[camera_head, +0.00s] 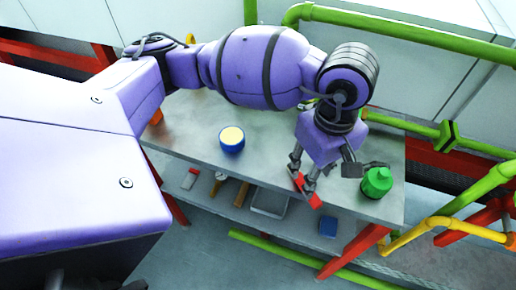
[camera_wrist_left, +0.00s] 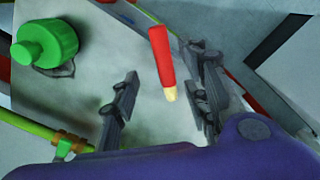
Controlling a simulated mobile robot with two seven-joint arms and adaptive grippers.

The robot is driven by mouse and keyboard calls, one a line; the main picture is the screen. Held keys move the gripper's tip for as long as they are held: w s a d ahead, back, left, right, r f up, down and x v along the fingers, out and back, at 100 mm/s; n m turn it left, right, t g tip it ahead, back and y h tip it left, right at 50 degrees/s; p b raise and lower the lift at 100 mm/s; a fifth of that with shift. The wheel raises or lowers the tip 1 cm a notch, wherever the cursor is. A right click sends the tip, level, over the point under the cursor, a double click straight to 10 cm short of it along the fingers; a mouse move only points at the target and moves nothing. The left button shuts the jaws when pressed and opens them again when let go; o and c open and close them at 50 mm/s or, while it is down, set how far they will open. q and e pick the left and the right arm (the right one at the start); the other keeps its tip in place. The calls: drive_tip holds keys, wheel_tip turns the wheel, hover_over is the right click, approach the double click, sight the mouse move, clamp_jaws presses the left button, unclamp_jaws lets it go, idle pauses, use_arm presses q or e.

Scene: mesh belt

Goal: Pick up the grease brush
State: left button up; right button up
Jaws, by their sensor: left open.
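The grease brush (camera_wrist_left: 160,55) has a red handle and a cream-coloured tip. In the wrist view it lies between the two fingers of my left gripper (camera_wrist_left: 163,72), with a gap on each side. In the head view the red brush (camera_head: 315,200) shows at the front edge of the steel table, partly hidden by my left gripper (camera_head: 303,178), which points down over it. The left gripper is open and holds nothing.
A green bottle (camera_head: 376,182) stands just right of the left gripper; it is at upper left in the wrist view (camera_wrist_left: 45,43). A blue tub (camera_head: 231,139) with a yellowish top stands left on the table (camera_head: 190,130). A lower shelf holds a grey tray (camera_head: 269,204) and a blue block (camera_head: 328,227).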

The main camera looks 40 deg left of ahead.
sight(315, 203)
use_arm(q)
drive_tip(key=f, duration=0.2)
drive_tip(key=a+f, duration=0.1)
drive_tip(key=f, duration=0.1)
drive_tip(key=shift+a+f+p, duration=0.1)
drive_tip(key=shift+f+p, duration=0.2)
drive_tip(key=shift+f, duration=0.65)
drive_tip(key=shift+w, duration=0.1)
clamp_jaws()
